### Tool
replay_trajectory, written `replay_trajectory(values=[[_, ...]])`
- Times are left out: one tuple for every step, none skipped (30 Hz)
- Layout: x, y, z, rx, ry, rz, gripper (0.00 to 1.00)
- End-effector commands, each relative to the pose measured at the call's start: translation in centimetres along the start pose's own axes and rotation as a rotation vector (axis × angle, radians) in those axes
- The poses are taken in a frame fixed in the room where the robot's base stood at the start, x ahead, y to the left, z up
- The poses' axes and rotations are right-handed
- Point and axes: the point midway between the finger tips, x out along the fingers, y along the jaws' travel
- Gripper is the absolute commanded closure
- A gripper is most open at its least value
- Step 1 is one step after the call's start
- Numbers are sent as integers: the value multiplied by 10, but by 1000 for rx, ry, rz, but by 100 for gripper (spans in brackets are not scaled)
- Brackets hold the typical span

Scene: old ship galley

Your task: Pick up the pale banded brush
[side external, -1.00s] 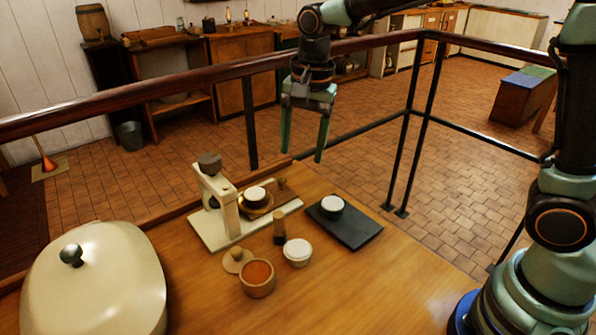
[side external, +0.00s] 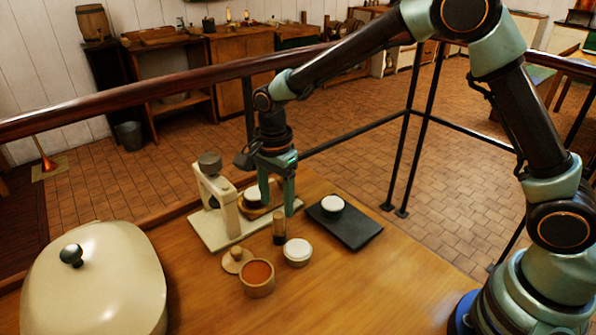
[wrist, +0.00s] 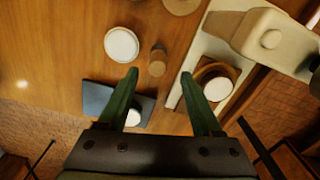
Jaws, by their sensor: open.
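A small upright brush (side external: 279,232), with a light brown top and a darker lower part, stands on the wooden table. I take it for the pale banded brush, though its band is too small to make out. It also shows in the wrist view (wrist: 158,60), just beyond the gap between my fingertips. My gripper (side external: 277,207) points down with its fingers apart and empty, above and slightly behind the brush in the side view. In the wrist view my gripper (wrist: 159,73) has one finger on each side of the brush's line. No contact shows.
A press (side external: 222,205) on a pale board (side external: 208,235) and a white-topped cup (side external: 253,194) stand close left. A dark slab (side external: 358,234) bearing another cup lies right. A white pot (side external: 297,252), wooden lid (side external: 237,262) and orange-filled bowl (side external: 257,289) crowd the front. Front-right table is clear.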

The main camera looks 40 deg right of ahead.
Motion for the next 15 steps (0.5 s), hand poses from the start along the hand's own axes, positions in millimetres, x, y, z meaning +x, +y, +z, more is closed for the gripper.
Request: replay_trajectory(values=[[4, 1, 0, 0, 0, 2, 34], [8, 1, 0, 0, 0, 2, 34], [13, 2, 0, 0, 0, 4, 34], [18, 3, 0, 0, 0, 4, 34], [23, 4, 0, 0, 0, 5, 34], [29, 4, 1, 0, 0, 4, 34], [33, 5, 1, 0, 0, 5, 34], [37, 5, 1, 0, 0, 5, 34], [42, 4, 1, 0, 0, 3, 34], [44, 4, 1, 0, 0, 3, 34], [47, 4, 1, 0, 0, 3, 34], [49, 4, 1, 0, 0, 2, 34], [50, 4, 1, 0, 0, 1, 34], [50, 4, 1, 0, 0, 0, 34], [51, 4, 1, 0, 0, -1, 34]])
